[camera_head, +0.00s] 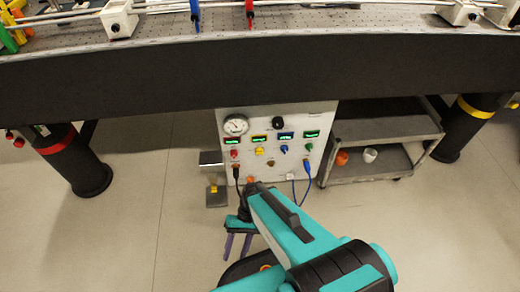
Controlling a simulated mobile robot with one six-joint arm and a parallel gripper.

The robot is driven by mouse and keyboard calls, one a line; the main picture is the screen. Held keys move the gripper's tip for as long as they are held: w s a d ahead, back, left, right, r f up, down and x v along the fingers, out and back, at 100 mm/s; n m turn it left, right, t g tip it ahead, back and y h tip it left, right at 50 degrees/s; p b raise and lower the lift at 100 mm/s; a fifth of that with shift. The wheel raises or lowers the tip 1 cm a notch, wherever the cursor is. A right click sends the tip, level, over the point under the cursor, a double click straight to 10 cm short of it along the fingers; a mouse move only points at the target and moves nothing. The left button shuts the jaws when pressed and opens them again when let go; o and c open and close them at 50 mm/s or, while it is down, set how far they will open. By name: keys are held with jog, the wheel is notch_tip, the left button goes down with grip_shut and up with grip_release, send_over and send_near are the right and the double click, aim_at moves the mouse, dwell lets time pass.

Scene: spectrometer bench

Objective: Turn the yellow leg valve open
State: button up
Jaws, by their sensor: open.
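The leg with the yellow band (477,108) stands under the right end of the bench. A small orange-yellow part (512,104), perhaps its valve, shows beside the band at the right edge of the picture. It is cut off, and I cannot tell its position. My gripper (236,254) points downward low in the middle of the picture, in front of the panel. Its two purple fingers are apart with nothing seen between them. It is far to the left of the yellow-banded leg.
A white panel (289,122) with a gauge, coloured knobs and cables stands under the bench (180,76). A grey cart (388,119) stands between it and the yellow-banded leg. A red-banded leg (82,172) is at left. Floor (140,220) is clear at lower left.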

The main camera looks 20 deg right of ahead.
jog(key=s+d+r+h+p, duration=0.1)
jog(key=d+r+h+p, duration=0.2)
jog(key=r+p, duration=1.4)
jog(key=s+d+r+n+t+h+p, duration=0.1)
jog(key=d+r+h+p, duration=0.2)
jog(key=d+r+p, duration=0.6)
notch_tip(320, 180, up, 9)
jog(key=p, duration=1.5)
jog(key=shift+d+f, duration=0.15)
jog(key=shift+d, duration=0.05)
jog(key=shift+s, duration=0.15)
jog(key=shift+c, duration=1.4)
